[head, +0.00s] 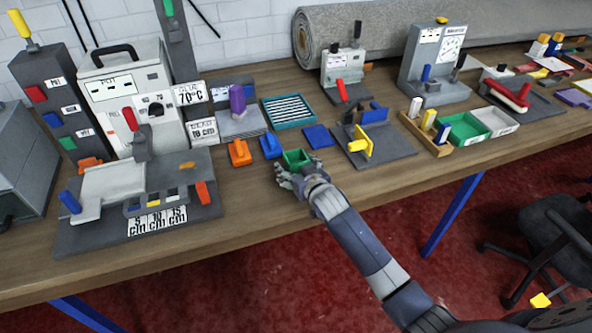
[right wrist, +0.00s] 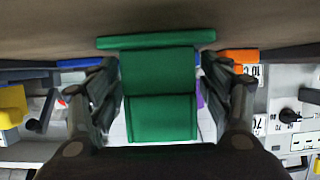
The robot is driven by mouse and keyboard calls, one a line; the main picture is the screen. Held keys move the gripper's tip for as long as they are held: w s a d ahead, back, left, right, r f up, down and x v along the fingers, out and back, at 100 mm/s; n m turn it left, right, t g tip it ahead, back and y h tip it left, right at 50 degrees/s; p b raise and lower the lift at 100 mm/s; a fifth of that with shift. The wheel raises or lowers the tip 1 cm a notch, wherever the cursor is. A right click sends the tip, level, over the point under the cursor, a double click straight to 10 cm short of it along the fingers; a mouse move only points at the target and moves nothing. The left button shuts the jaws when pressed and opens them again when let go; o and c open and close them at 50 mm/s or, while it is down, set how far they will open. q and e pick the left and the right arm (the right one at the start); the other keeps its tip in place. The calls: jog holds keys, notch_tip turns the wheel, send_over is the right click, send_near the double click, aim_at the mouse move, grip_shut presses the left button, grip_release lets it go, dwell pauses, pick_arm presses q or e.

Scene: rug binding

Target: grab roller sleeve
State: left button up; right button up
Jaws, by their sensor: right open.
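A green piece (head: 297,158), which may be the roller sleeve, sits on the workbench near its front edge. Similar orange (head: 239,153) and blue (head: 270,145) pieces stand to its left. My right gripper (head: 291,172) is at the green piece, reaching in from the front edge side. In the right wrist view the green piece (right wrist: 160,118) lies between the two fingers of the open gripper (right wrist: 158,75), with a wider green flange beyond. Narrow gaps seem to show beside it; I cannot tell if either finger touches. My left gripper is not in view.
A grey machine base (head: 140,218) with a slide stands to the left. A flat blue block (head: 318,136) and a grey fixture with a yellow part (head: 360,148) are close on the right. A teal tray (head: 289,124) lies behind. The bench front by my wrist is clear.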

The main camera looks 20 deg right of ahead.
jog(key=c, duration=1.3)
